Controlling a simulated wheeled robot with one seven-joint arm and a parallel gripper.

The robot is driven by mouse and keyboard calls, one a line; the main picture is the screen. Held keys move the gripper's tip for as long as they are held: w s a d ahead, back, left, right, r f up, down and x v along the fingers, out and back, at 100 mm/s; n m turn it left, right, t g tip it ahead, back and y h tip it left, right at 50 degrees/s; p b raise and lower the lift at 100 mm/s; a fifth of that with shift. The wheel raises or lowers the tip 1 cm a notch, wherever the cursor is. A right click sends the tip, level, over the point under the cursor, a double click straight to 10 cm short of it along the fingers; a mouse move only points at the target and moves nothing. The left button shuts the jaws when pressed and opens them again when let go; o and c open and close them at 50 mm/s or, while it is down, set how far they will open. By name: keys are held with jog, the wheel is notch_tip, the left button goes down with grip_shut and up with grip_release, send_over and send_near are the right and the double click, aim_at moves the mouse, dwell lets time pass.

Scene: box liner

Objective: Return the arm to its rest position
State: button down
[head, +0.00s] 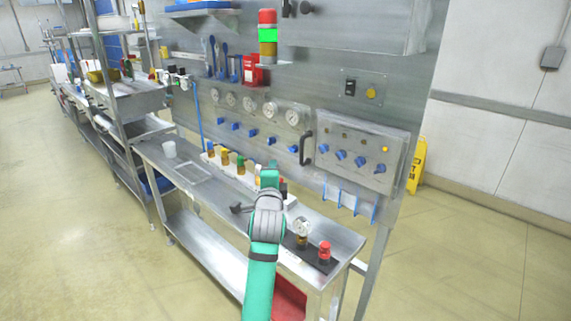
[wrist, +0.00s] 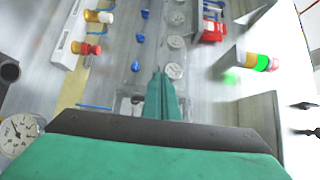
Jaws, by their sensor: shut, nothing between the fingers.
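My arm (head: 263,255) is green with a grey joint and reaches up from the bottom of the head view, in front of the steel workbench.
The steel bench (head: 335,238) holds a row of coloured-cap bottles (head: 225,158), a small gauge (head: 302,228) and a red knob (head: 324,251). A signal tower (head: 267,35) and a control box (head: 362,150) are on the panel. Floor at right is open around a yellow sign (head: 417,165).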

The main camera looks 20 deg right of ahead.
jog(key=s+a+f+n+y, duration=0.1)
jog(key=s+a+f+n, duration=0.25)
jog(key=s+f, duration=0.6)
jog(key=s+a+f+n+y, duration=0.1)
jog(key=s+a+f+n, duration=0.3)
jog(key=s+f, duration=0.55)
jog(key=s+a+f+n+y, duration=0.1)
jog(key=s+a+f+n, duration=0.35)
jog(key=f, duration=0.75)
jog(key=s+a+f+n+y, duration=0.1)
jog(key=s+a+f+n, duration=0.15)
jog(key=s, duration=0.85)
jog(key=s+a+f+n+y, duration=0.1)
jog(key=s+a+f+n, duration=0.2)
jog(key=s, duration=0.8)
jog(key=s+a+r+n, duration=0.1)
jog(key=s+r+n, duration=0.1)
jog(key=s, duration=0.6)
jog(key=s+a+r+n+g, duration=0.1)
jog(key=s+a+r+n, duration=0.1)
jog(key=s, duration=0.6)
jog(key=shift+a+r+g+y, duration=0.15)
jog(key=shift+r+g+y, duration=0.15)
jog(key=shift+r+y, duration=0.15)
